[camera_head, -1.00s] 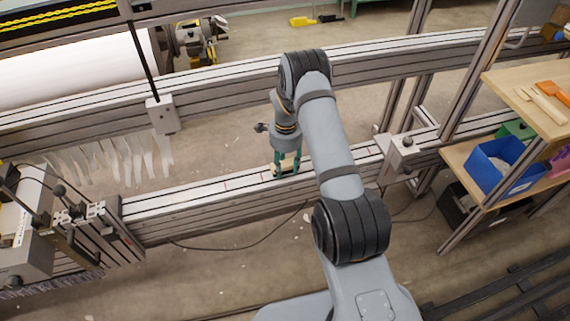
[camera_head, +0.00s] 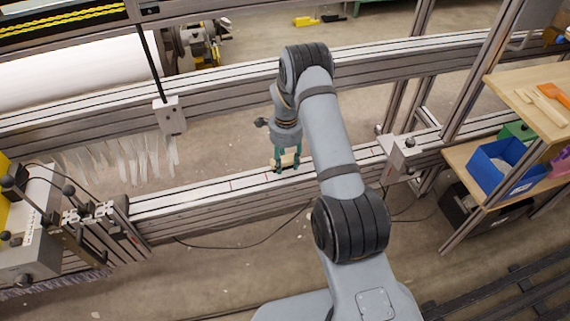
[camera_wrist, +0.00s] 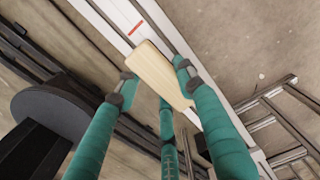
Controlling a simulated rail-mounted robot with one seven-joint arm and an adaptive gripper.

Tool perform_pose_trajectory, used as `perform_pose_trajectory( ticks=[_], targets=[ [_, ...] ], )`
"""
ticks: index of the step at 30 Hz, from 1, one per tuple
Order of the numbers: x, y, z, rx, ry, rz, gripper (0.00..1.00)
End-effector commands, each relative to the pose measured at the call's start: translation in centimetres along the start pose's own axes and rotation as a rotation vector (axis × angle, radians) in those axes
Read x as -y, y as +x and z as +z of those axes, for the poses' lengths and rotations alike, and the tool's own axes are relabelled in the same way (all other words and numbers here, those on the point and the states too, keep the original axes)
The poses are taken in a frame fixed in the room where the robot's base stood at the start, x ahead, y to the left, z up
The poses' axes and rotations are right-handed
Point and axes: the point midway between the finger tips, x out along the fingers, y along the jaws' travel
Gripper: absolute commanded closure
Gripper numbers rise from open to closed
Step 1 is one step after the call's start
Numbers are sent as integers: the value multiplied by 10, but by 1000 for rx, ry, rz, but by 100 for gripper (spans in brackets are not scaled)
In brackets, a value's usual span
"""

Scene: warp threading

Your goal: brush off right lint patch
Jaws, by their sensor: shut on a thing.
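My gripper (camera_head: 287,165) is over the pale top of the near long rail (camera_head: 205,193), in the middle of the head view. Its teal fingers with grey tips (camera_wrist: 155,85) are shut on a pale wooden block, likely the brush (camera_wrist: 158,72). In the head view the block (camera_head: 286,160) is a small light shape between the fingers. In the wrist view the block lies over the white rail strip, beside a red mark (camera_wrist: 136,27). I cannot tell whether it touches the rail. I cannot make out the right lint patch; the block and fingers may hide it.
Clamp-like fixtures (camera_head: 95,225) stand at the rail's left end, and a grey bracket (camera_head: 403,155) sits on it to the right. White threads (camera_head: 120,158) hang behind at left. Shelves at right hold a blue bin (camera_head: 497,165). A far rail (camera_head: 235,83) runs behind.

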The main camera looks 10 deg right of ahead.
Motion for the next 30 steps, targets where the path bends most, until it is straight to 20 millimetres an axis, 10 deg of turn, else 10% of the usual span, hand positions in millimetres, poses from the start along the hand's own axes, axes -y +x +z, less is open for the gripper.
perform_pose_trajectory(
  ticks=[15, 30],
  targets=[
    [0, -48, -1, 0, 1, -1, 87],
    [0, -50, -2, 0, 1, -2, 87]
  ],
)
